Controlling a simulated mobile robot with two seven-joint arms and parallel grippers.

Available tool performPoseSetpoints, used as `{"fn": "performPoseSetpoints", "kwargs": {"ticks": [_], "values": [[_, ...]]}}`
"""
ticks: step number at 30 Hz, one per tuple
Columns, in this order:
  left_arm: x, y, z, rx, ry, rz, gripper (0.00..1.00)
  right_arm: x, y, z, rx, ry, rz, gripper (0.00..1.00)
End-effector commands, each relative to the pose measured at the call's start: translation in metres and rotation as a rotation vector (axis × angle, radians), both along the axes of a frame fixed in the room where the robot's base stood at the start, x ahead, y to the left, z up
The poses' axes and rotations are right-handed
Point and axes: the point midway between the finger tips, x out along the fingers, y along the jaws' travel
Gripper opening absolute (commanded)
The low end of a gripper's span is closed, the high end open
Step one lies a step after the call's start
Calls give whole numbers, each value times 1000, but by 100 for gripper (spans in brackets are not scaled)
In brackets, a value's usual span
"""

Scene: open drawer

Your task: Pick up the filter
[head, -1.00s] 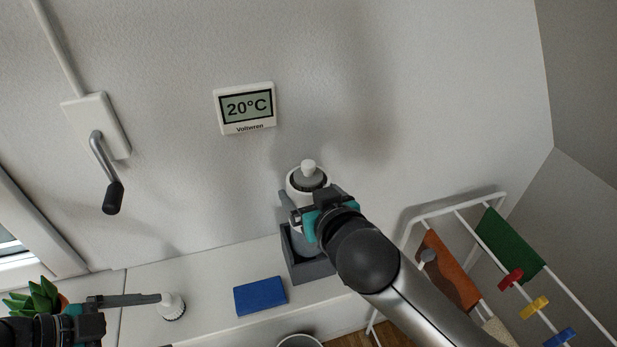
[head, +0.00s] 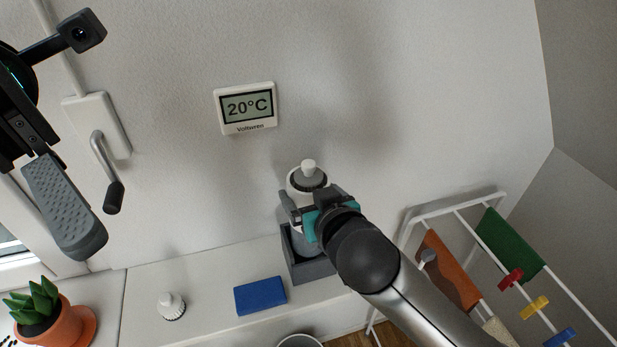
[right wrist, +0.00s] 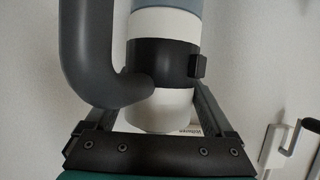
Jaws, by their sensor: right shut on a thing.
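A small white ribbed, knobbed piece (head: 171,306), which looks like the filter, stands on the white counter. My left gripper (head: 65,205) is raised high at the left, close to the head camera and apart from it. Only one grey dimpled finger shows clearly, so its opening is unclear. My right gripper (head: 308,206) is shut on a white and grey bottle-shaped appliance (head: 309,178), upright in a dark grey holder (head: 312,269). The right wrist view shows its white body with a black band (right wrist: 163,65) and a grey curved handle (right wrist: 88,50) beside it.
A blue block (head: 260,296) lies on the counter between the white piece and the holder. A potted plant (head: 62,325) stands at the lower left. A drying rack (head: 455,207) stands at the right.

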Motion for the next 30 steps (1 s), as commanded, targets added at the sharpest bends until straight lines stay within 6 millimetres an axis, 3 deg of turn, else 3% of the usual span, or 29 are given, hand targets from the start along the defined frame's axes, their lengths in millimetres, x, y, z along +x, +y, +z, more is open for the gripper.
{"fn": "performPoseSetpoints", "kwargs": {"ticks": [5, 14, 24, 30], "values": [[28, -17, -12, 35, -66, -24, 94, 0, 0, -1, -1, 3, 0, 0], [79, -71, -43, 202, -131, -50, 94, 0, 0, -1, -1, 3, 1, 0], [129, -133, -92, 547, -283, -59, 94, 0, 0, -1, -1, 3, 0, 0], [165, -151, -122, 811, -423, -22, 94, 0, 0, -1, -1, 3, 0, 0]]}}
